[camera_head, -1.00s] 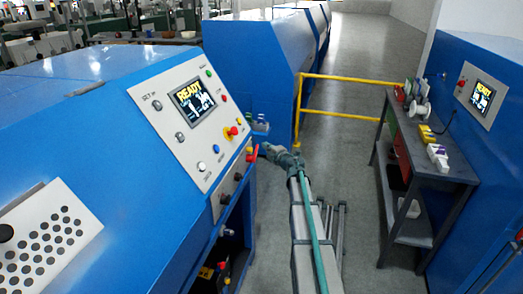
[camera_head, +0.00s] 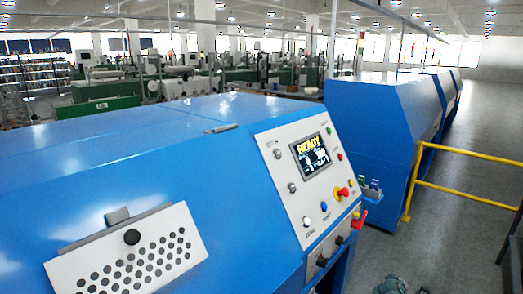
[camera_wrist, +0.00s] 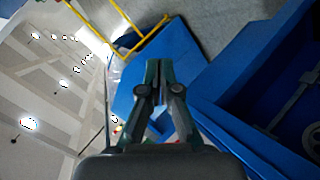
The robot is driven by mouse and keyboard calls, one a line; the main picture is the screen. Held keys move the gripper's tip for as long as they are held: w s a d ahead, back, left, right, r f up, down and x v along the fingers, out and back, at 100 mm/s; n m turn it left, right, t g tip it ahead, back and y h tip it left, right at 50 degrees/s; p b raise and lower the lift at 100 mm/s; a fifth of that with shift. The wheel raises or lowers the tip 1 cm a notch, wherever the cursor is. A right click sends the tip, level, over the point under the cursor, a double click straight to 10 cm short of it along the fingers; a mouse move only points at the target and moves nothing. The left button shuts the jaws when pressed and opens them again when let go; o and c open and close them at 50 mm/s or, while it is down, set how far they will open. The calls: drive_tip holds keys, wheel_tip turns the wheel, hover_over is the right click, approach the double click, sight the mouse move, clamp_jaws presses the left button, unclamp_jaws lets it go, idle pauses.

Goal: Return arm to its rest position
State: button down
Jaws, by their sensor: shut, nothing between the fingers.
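My gripper (camera_wrist: 159,66) points up the middle of the wrist view. Its two dark green fingers lie close together and are shut, with nothing held between them. In the head view only a small grey-green part of my arm (camera_head: 391,286) shows at the bottom edge, and the rest is cut off. It is over the grey floor, right of the near blue machine (camera_head: 120,160) and apart from it in the picture.
The machine's control panel (camera_head: 310,175) reads READY. A second blue machine (camera_head: 385,125) stands behind it. A yellow rail (camera_head: 465,190) crosses the right side and also shows in the wrist view (camera_wrist: 118,28). Grey floor (camera_head: 450,245) is open around the rail.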

drive_tip(key=s+a+f+m+g+y+b, duration=0.1)
drive_tip(key=s+a+f+g+y, duration=0.25)
drive_tip(key=s+a+f, duration=0.65)
drive_tip(key=s+a+f+m+g+y, duration=0.2)
drive_tip(key=s+a+f+g, duration=0.3)
drive_tip(key=s+a+f, duration=0.5)
drive_tip(key=s+a+f+g+y+b, duration=0.1)
drive_tip(key=s+a+f, duration=0.3)
drive_tip(key=s, duration=0.6)
drive_tip(key=s+a+f+g+y+b, duration=0.1)
drive_tip(key=s+a+f+g, duration=0.2)
drive_tip(key=s+a, duration=0.4)
drive_tip(key=s+a+f+n+g+y, duration=0.1)
drive_tip(key=s+a+f, duration=0.4)
drive_tip(key=s, duration=0.9)
drive_tip(key=shift+s+a+f+g+b, duration=0.2)
drive_tip(key=shift+s+a+g+b, duration=0.3)
drive_tip(key=shift+g, duration=0.35)
drive_tip(key=shift+w, duration=0.1)
